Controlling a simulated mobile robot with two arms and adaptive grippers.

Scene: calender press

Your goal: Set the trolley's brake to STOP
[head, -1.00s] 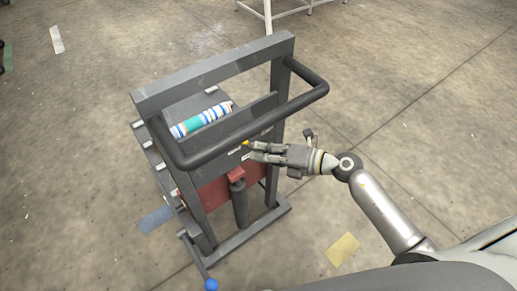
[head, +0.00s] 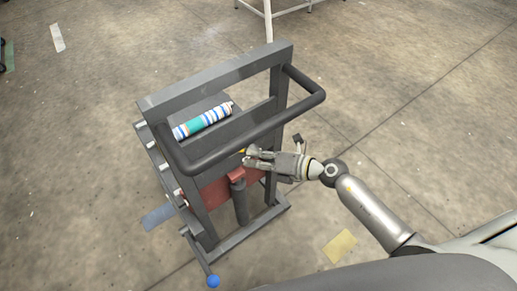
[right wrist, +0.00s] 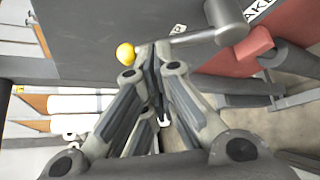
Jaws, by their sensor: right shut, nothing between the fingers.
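The trolley (head: 218,72) is a dark grey frame with a black push handle (head: 255,133), standing upright on the floor. In the right wrist view a grey lever (right wrist: 195,38) runs left from a round hub (right wrist: 228,20) on the dark panel. A yellow knob (right wrist: 125,54) shows beyond my fingertips, in line with the lever. A white label (right wrist: 258,10), partly cut off, reads "AKE". My right gripper (head: 247,158) is shut and empty, its tips close to the knob and lever, below the handle. Whether they touch is unclear. I see no STOP marking. My left gripper is out of view.
A yellow sheet (head: 341,246) lies on the floor. The floor to the right is mostly clear.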

